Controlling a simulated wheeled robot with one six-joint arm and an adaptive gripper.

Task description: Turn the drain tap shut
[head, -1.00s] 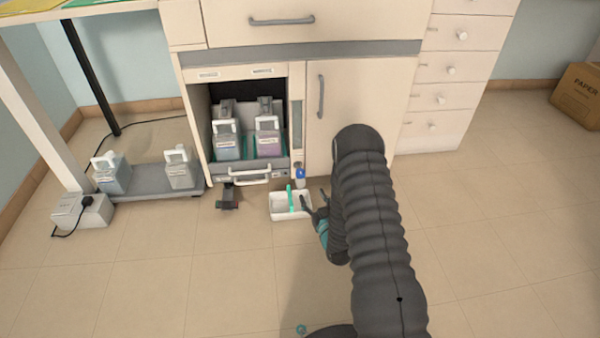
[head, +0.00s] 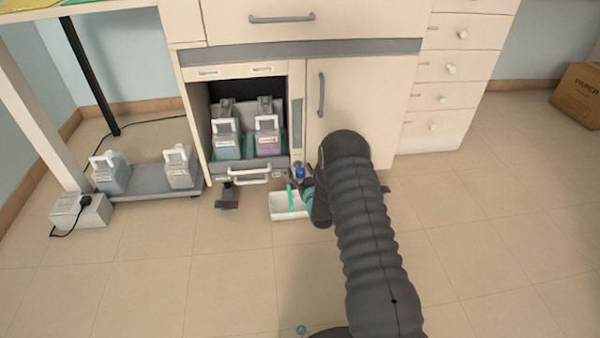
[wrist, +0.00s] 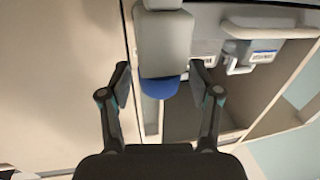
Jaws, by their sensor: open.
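The drain tap has a blue handle (head: 300,172) low on the cabinet front, right of the open compartment. In the wrist view the blue handle (wrist: 160,87) shows at the end of a pale grey body (wrist: 164,42). My gripper (wrist: 160,76) is open, with one finger on each side of the tap in that view. A gap shows between each finger and the blue part; whether the fingers reach its depth I cannot tell. In the head view my gripper (head: 306,186) is beside the tap, mostly hidden by my arm.
A low platform (head: 142,182) with two bottles stands left.

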